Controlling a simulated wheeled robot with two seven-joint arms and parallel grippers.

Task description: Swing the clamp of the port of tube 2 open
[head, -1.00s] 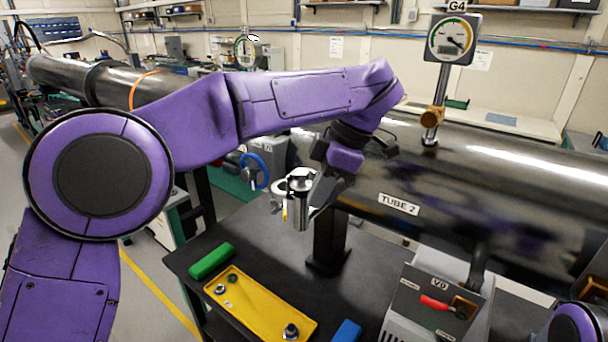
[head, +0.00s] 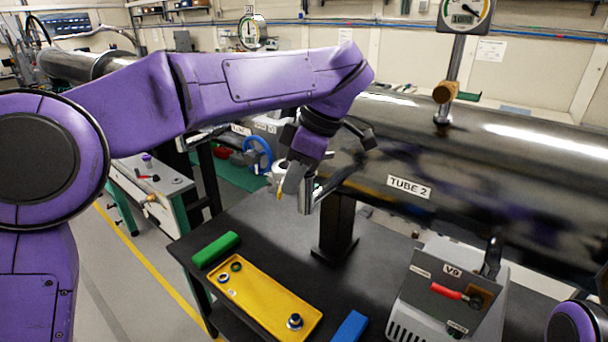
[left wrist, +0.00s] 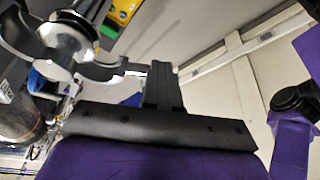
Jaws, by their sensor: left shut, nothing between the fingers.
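Tube 2 (head: 480,170) is the long dark glossy tube with a "TUBE 2" label. At its near end, a bright metal port (head: 308,196) shows partly behind my left gripper (head: 290,188). The gripper is shut and empty, pointing down at the port's left side. In the left wrist view, a round shiny port end (left wrist: 65,38) has a curved grey clamp (left wrist: 100,72) by it, with an arm reaching toward my dark fingers (left wrist: 163,85). I cannot tell whether they touch, or how far the clamp is swung. My right gripper is out of view.
The black table holds a yellow tray (head: 265,305) with small fittings, a green block (head: 215,250), a blue block (head: 350,327) and a grey V9 box (head: 447,295) with a red lever. A black post (head: 337,228) stands under the tube. A gauge (head: 463,14) rises above it.

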